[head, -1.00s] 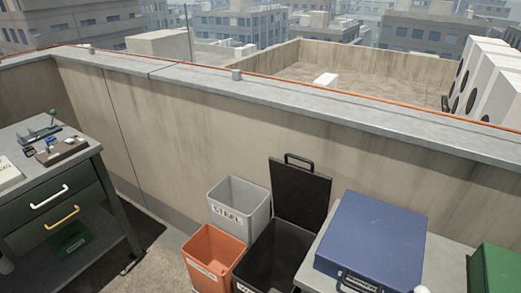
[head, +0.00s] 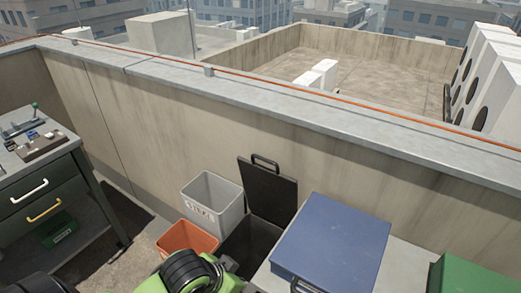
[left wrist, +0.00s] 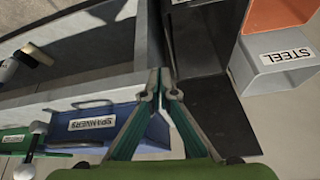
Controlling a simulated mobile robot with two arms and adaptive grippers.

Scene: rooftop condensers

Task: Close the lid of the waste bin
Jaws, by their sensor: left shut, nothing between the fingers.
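The black waste bin (head: 240,250) stands against the parapet wall. Its black lid (head: 268,192) is open, standing upright on the wall side with a handle on its top edge. In the left wrist view, the dark bin (left wrist: 200,40) and the lid (left wrist: 222,115) lie just right of my left gripper (left wrist: 165,80). Its fingertips meet, shut and empty, and no contact with the lid is visible; the distance is hard to judge. In the head view my green left arm covers the bin's near part, and the fingertips are not clear. My right gripper is not in view.
A grey STEEL bin (head: 214,204) and an orange bin (head: 188,239) stand left of the black bin. A blue case (head: 333,240) lies on a grey table (head: 407,262) to its right, beside a green case (head: 463,274). A drawer bench (head: 45,185) stands at far left.

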